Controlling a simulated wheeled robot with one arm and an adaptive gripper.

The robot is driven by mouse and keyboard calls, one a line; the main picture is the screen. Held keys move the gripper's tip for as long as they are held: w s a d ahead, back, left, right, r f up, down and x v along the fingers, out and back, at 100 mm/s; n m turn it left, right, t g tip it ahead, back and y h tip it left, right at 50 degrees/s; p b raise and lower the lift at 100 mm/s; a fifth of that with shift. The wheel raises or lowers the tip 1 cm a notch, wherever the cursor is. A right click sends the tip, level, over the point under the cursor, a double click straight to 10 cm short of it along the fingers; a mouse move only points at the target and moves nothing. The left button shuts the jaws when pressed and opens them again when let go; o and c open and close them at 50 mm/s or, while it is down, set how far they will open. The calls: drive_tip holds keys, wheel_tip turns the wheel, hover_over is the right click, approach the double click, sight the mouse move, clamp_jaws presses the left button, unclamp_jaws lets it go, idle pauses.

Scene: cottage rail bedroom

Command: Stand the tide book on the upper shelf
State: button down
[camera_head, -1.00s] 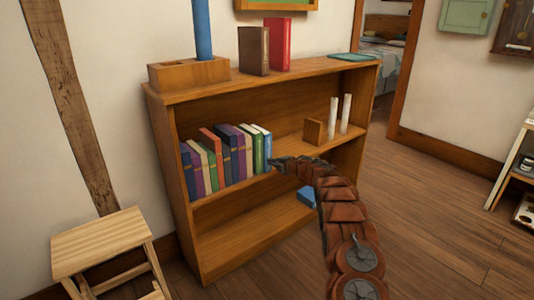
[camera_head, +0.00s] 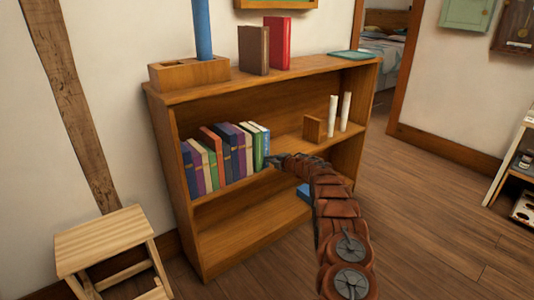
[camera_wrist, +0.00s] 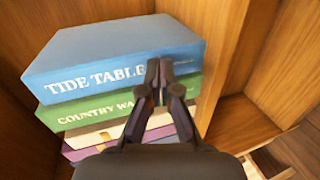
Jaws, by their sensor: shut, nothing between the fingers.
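The tide book (camera_wrist: 120,55) is blue with white "TIDE TABLE" lettering, partly covered by my fingers in the wrist view. It stands upright on the upper shelf (camera_head: 290,138) at the right end of the book row, beside a green book (camera_wrist: 120,110); its blue edge shows in the head view (camera_head: 267,142). My gripper (camera_wrist: 160,66) is shut and empty, its tips in front of the tide book's lettered face. I cannot tell whether they touch it. In the head view my gripper (camera_head: 273,160) is small and dark at the row's right end.
A wooden block (camera_head: 313,130) and two white rolls (camera_head: 338,113) stand further right on this shelf. A blue object (camera_head: 304,191) lies on the lower shelf, partly behind my arm. Brown and red books stand on the bookcase top. A stool (camera_head: 103,240) stands front left.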

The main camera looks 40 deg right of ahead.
drive_tip(key=s+b, duration=0.7)
drive_tip(key=b, duration=0.1)
drive_tip(key=shift+s, duration=0.4)
idle(0.3)
idle(0.4)
